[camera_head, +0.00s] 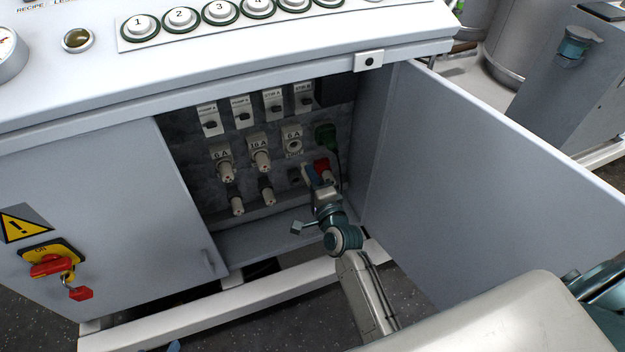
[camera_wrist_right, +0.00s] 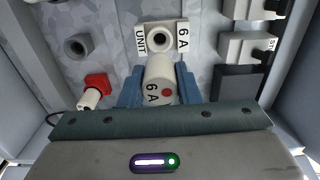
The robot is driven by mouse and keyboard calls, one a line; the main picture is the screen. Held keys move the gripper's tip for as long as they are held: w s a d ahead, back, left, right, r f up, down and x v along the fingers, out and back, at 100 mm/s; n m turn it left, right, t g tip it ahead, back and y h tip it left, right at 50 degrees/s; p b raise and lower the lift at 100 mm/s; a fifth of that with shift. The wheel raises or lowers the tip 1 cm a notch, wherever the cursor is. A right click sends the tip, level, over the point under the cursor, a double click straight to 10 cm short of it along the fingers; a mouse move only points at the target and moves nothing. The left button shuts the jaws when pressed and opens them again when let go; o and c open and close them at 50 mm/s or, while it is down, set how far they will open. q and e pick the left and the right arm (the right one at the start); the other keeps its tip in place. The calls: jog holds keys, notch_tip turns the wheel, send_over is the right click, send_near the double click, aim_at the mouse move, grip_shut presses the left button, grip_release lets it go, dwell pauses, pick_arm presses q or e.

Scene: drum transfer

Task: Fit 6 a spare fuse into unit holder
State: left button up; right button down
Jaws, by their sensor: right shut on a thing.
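My right gripper (camera_head: 312,176) reaches into the open cabinet, low in front of the fuse panel. In the right wrist view its blue fingers (camera_wrist_right: 158,92) are shut on a pale cylindrical fuse (camera_wrist_right: 153,72) marked 6 A with a red dot. The unit holder (camera_head: 293,141), labelled 6 A, has a round dark opening. In the wrist view this holder (camera_wrist_right: 162,40) lies just beyond the fuse's far end; whether they touch I cannot tell. The head view does not show the held fuse clearly. Only a small blue tip, perhaps my left gripper (camera_head: 173,346), shows at the bottom edge.
Other fuse carriers (camera_head: 260,158) and switches (camera_head: 273,104) fill the panel to the left and above. A dark round socket (camera_wrist_right: 75,47) and a red-and-white piece (camera_wrist_right: 94,90) are near my gripper. A green piece (camera_head: 326,134) hangs above. The open door (camera_head: 480,165) bounds the right.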

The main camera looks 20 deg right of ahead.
jog(key=w, duration=0.6)
jog(key=shift+w, duration=0.15)
jog(key=shift+w+a+p, duration=0.15)
jog(key=shift+w+p, duration=0.35)
jog(key=shift+w, duration=1.1)
dwell(2.1)
jog(key=c, duration=1)
grip_release()
jog(key=s, duration=1)
jog(key=shift+s+b, duration=0.35)
jog(key=shift+s, duration=0.05)
